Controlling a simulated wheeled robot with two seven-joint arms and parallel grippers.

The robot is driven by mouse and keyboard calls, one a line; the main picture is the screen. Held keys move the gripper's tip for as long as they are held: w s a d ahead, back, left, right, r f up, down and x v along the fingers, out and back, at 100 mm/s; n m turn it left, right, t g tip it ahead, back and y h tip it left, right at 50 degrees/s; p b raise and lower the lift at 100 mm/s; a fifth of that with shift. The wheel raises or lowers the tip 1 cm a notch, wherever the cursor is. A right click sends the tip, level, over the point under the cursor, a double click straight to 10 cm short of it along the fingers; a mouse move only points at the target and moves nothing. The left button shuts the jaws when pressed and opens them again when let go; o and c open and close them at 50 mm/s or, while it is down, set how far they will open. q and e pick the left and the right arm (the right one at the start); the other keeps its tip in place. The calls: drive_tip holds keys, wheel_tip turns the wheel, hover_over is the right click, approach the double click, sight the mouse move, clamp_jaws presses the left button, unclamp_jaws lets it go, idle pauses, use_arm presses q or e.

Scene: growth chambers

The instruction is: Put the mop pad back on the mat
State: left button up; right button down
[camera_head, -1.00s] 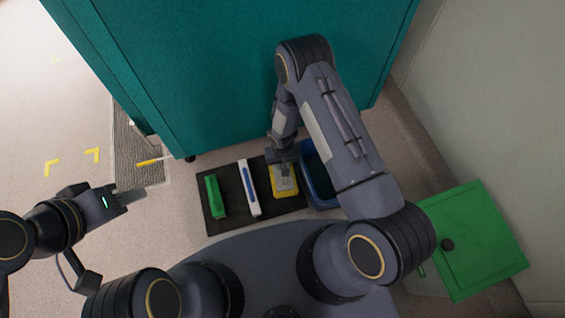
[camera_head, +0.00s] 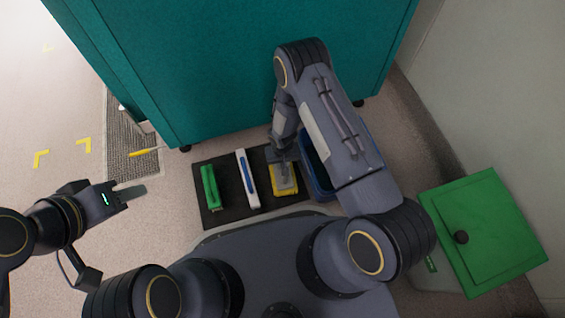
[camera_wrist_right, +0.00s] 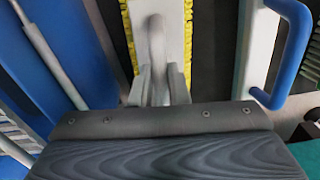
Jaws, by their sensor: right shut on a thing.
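The mop pad (camera_head: 285,187) has a yellow fringe and a pale plate with a grey grip. It is over the right end of the black mat (camera_head: 213,217); I cannot tell whether it touches the mat. My right gripper (camera_head: 282,165) is above the pad. In the right wrist view the gripper (camera_wrist_right: 158,90) is shut on the pad's grey grip, with the pale plate (camera_wrist_right: 172,50) and yellow fringe beyond. My left gripper (camera_head: 135,192) is out to the left over bare floor, away from the mat; its jaw opening is unclear.
A green brush (camera_head: 210,187) and a white-and-blue tool (camera_head: 248,178) lie on the mat left of the pad. A blue tub (camera_head: 318,178) stands close to its right, partly hidden by my arm. A teal cabinet (camera_head: 230,70) is behind; a green-lidded bin (camera_head: 485,230) stands right.

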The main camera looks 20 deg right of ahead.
drive_tip(key=c, duration=1.3)
unclamp_jaws()
drive_tip(key=shift+r, duration=0.1)
wheel_tip(320, 180, up, 8)
drive_tip(key=p, duration=0.3)
drive_tip(key=shift+p, duration=0.35)
